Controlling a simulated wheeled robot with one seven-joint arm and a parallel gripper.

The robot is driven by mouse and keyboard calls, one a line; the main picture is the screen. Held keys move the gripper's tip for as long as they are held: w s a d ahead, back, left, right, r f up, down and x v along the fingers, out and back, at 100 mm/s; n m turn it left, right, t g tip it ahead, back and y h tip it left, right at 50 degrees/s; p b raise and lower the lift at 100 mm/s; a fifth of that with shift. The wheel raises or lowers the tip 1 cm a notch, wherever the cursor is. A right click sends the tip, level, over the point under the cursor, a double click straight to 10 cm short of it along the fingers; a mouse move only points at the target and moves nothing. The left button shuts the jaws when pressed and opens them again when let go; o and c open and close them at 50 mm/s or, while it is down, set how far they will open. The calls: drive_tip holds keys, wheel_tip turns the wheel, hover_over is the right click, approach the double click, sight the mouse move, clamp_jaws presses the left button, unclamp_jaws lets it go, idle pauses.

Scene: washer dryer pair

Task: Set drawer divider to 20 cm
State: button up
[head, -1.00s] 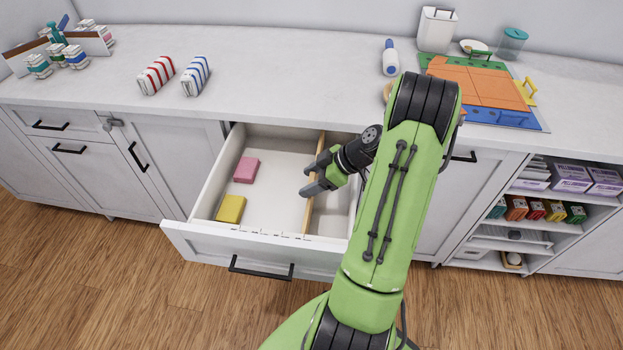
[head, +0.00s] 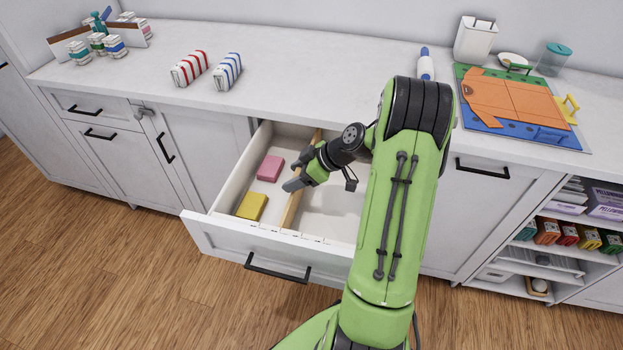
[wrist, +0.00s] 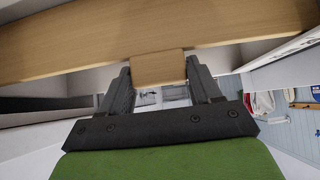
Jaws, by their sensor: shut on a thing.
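The light wooden divider (head: 290,211) stands upright across the open white drawer (head: 334,202), running from back to front, left of the drawer's middle. My gripper (head: 290,185) is at the divider. In the wrist view my gripper (wrist: 159,68) is shut on a wooden tab (wrist: 158,70) that projects from the divider's long board (wrist: 160,30). Small marks (head: 290,235) run along the top of the drawer front; their numbers are too small to read. My arm hides part of the drawer's right side.
The visible floor right of the divider is bare. The countertop (head: 300,80) lies behind the drawer.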

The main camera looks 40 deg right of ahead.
drive_tip(key=o, duration=1.4)
drive_tip(key=shift+d, duration=0.1)
drive_tip(key=p+v, duration=0.4)
drive_tip(key=v, duration=1.1)
drive_tip(key=shift+s+r, duration=0.25)
drive_tip(key=shift+s, duration=0.05)
